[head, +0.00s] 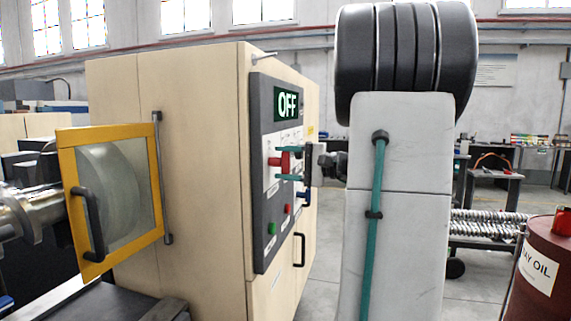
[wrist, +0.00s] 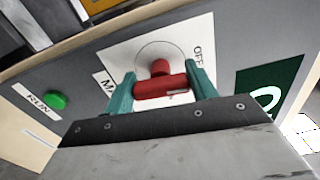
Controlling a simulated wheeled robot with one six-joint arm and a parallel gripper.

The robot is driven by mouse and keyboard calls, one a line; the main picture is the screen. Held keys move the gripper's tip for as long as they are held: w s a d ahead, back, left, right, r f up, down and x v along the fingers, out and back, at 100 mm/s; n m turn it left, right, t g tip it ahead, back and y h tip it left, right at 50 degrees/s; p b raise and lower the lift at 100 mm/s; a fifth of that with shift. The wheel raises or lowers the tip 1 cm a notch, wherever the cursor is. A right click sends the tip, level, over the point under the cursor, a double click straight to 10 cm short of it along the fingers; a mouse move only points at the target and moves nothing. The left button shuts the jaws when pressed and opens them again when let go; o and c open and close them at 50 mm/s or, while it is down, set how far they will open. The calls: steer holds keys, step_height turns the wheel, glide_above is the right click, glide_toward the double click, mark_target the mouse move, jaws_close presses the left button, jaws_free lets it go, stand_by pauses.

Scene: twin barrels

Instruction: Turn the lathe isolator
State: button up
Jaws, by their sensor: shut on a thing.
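The lathe isolator is a red handle on a round dial with a white plate, on the lathe's dark grey panel (head: 262,215). The handle (head: 274,161) shows in the head view between the teal fingers of my gripper (head: 288,163). In the wrist view the handle (wrist: 158,90) lies crosswise, with one finger at each end, and my gripper (wrist: 162,86) is shut on it.
A green RUN button (wrist: 56,100) and a red button (head: 288,208) are on the panel. A yellow-framed guard (head: 110,195) with a black handle is at left. A dark red oil barrel (head: 540,275) stands at right. My arm blocks the middle.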

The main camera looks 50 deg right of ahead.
steer(key=shift+f+n, duration=0.1)
steer(key=shift+n, duration=0.4)
steer(key=o, duration=1)
steer(key=shift+s, duration=0.1)
steer(key=v, duration=0.7)
steer(key=shift+s+d, duration=0.1)
steer(key=shift+s, duration=0.2)
